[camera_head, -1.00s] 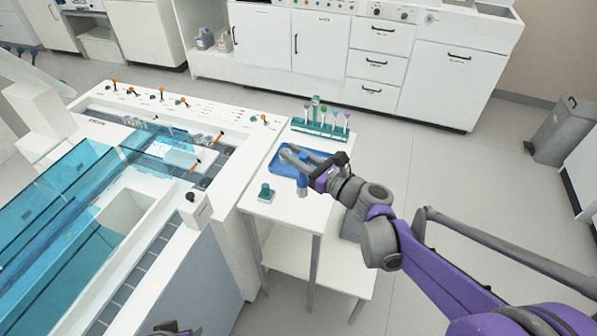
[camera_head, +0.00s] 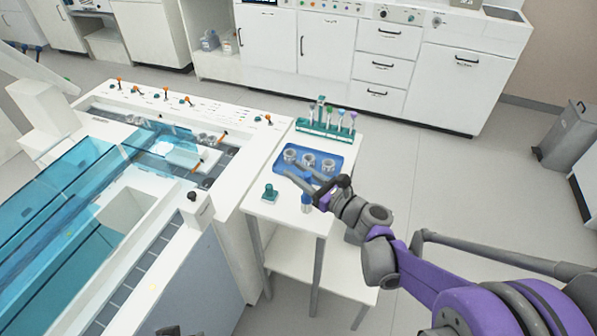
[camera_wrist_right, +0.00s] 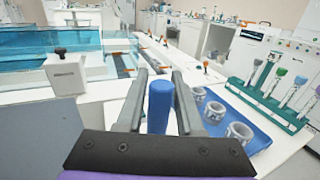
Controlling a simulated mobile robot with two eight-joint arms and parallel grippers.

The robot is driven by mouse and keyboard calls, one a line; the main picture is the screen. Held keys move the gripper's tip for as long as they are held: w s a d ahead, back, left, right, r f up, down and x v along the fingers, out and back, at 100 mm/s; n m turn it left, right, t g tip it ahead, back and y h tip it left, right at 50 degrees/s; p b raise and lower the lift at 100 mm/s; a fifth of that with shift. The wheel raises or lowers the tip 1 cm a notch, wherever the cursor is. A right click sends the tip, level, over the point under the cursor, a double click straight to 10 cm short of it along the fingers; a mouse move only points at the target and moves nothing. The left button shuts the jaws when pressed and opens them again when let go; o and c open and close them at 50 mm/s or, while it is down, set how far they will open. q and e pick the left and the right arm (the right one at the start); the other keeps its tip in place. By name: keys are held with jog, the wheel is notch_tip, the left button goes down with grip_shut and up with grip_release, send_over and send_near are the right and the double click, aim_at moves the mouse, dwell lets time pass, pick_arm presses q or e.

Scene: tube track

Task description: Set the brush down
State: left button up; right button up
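The brush (camera_wrist_right: 160,108) has a blue, round handle and stands upright between the two grey fingers of my right gripper (camera_wrist_right: 160,88) in the right wrist view. The fingers sit close on both sides of it. In the head view the blue brush (camera_head: 307,198) hangs below my right gripper (camera_head: 303,178) near the front of the white side table (camera_head: 287,208). Its lower end is small, so whether it touches the tabletop cannot be told. A dark piece of my left gripper (camera_head: 168,331) shows at the bottom edge; its fingers cannot be made out.
A blue tray (camera_head: 341,157) with grey ring-shaped pieces lies behind the gripper. A green rack (camera_head: 326,130) of capped tubes stands at the back. A small green object (camera_head: 270,192) stands left of the brush. The white machine (camera_head: 228,180) borders the table at left.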

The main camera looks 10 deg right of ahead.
jog(key=shift+o, duration=1)
jog(key=v, duration=1.2)
jog(key=s+a+f+n+g+h, duration=0.3)
jog(key=s+a+f+n+g, duration=0.55)
jog(key=n, duration=0.55)
jog(key=s+d+f+n+g+h, duration=0.1)
jog(key=s+d+f+n+h, duration=0.1)
jog(key=s+d+n+h, duration=0.4)
jog(key=s+d+n, duration=0.1)
jog(key=s+n, duration=0.4)
jog(key=n, duration=0.4)
jog(key=shift+f+g+h+p, duration=0.3)
jog(key=shift+g+h+p, duration=0.05)
jog(key=shift+h, duration=0.05)
